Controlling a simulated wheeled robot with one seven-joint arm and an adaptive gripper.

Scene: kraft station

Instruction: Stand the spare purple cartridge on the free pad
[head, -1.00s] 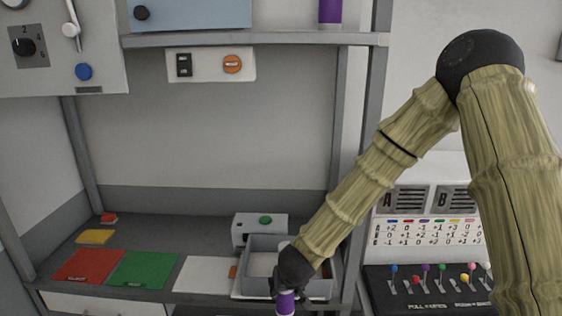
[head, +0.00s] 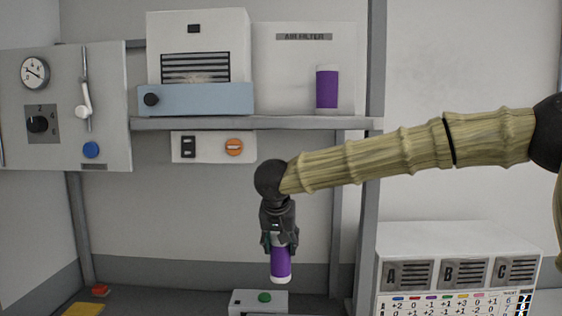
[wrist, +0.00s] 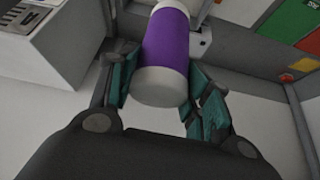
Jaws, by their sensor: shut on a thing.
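My gripper (head: 280,243) is shut on a purple cartridge (head: 280,264) with white ends. The cartridge hangs upright below the fingers, in the air in front of the back panel and under the shelf. In the wrist view the cartridge (wrist: 166,52) sits between the teal finger pads, its white end towards the camera. A second purple cartridge (head: 327,88) stands on the right part of the shelf, before the white air filter panel (head: 300,60). I cannot make out a free pad on the shelf in this view.
The grey shelf (head: 200,124) carries a blue-fronted white unit (head: 195,98) left of the standing cartridge. A switch plate (head: 213,147) hangs under it. A box with a green button (head: 264,297) stands below my gripper. A post (head: 374,70) rises at right.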

